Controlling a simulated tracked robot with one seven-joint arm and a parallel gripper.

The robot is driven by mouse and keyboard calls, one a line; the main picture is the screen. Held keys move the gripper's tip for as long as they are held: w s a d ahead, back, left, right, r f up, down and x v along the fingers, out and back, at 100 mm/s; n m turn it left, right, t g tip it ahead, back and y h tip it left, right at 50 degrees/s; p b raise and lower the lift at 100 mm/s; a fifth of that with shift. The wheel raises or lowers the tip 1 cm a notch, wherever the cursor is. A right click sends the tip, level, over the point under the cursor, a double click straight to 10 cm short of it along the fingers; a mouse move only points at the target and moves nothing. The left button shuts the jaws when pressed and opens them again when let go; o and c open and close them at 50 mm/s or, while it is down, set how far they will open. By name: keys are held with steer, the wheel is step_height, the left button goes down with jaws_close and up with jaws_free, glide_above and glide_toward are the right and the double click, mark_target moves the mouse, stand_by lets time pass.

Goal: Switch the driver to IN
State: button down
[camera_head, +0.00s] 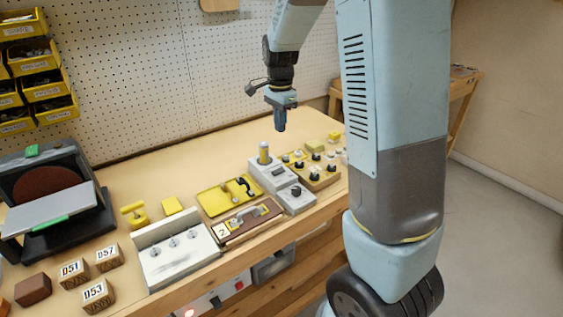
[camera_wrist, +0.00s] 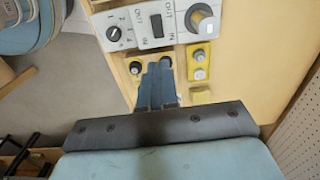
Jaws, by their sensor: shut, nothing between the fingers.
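A pale grey control unit with several sections stands on the bench, its body (camera_head: 266,179) left of and below my gripper (camera_head: 280,127) in the head view. In the wrist view its panel (camera_wrist: 157,38) lies at the top. Which part is the driver I cannot tell. My gripper, also in the wrist view (camera_wrist: 158,68), is shut and empty, pointing down above the bench, apart from the unit.
A yellow-and-brown board with several black knobs (camera_head: 315,172) sits right of the unit. A yellow tray (camera_head: 215,201), a brown numbered board (camera_head: 232,233) and a white switch box (camera_head: 180,262) stand left. A pegboard (camera_head: 150,75) backs the bench.

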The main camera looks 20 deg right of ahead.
mark_target(280, 169)
steer(key=shift+w+f, duration=0.1)
steer(key=shift+f, duration=0.05)
step_height(280, 169, down, 14)
stand_by(0.9)
